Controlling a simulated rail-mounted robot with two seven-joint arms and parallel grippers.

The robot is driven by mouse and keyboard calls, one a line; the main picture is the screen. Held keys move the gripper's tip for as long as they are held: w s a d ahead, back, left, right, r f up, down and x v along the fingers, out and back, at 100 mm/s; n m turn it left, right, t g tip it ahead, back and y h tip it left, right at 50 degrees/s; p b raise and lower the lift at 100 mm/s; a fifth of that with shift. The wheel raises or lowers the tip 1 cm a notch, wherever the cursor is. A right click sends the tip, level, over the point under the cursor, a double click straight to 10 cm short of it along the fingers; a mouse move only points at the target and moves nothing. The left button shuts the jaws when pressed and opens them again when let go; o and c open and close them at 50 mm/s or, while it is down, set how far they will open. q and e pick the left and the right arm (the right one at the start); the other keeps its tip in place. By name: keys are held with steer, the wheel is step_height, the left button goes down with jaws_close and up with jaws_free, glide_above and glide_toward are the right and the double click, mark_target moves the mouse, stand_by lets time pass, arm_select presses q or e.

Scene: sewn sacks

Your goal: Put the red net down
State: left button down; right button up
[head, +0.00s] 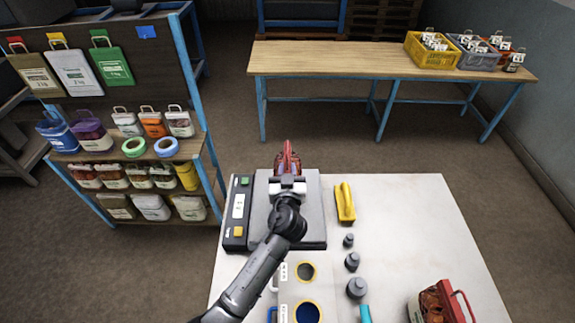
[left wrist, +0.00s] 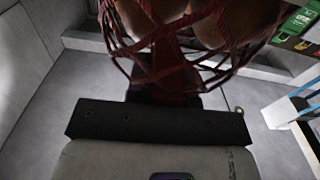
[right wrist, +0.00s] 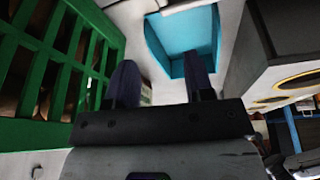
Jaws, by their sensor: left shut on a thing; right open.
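The red net (head: 288,157) hangs in my left gripper (head: 288,180), which is shut on it. In the head view both appear over the far edge of a grey scale plate (head: 312,228); the gap below the net cannot be told. In the left wrist view the red net (left wrist: 180,50) fills the top, with round brown contents behind its mesh, and hides the fingers. My right gripper (right wrist: 161,85) is open, with nothing between its fingers, and shows only in its own wrist view.
The scale's panel (head: 238,212) is left of the plate. A yellow scoop-like thing (head: 345,202) and dark weights (head: 356,288) stand to its right. Another red-topped pack (head: 438,302) is front right. A green crate (right wrist: 50,65) is beside my right gripper.

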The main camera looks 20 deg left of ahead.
arm_select(q)
steer(key=shift+f, duration=0.75)
arm_select(e)
steer(key=shift+a+f, duration=0.15)
steer(key=shift+f, duration=0.1)
arm_select(q)
steer(key=c, duration=1)
jaws_free()
steer(key=shift+f, duration=0.1)
arm_select(e)
steer(key=shift+r, duration=0.1)
arm_select(q)
steer(key=shift+r, duration=0.2)
arm_select(e)
steer(key=shift+f+b, duration=0.7)
steer(key=shift+b, duration=0.15)
arm_select(q)
steer(key=v, duration=1.2)
arm_select(e)
steer(key=shift+f, duration=0.1)
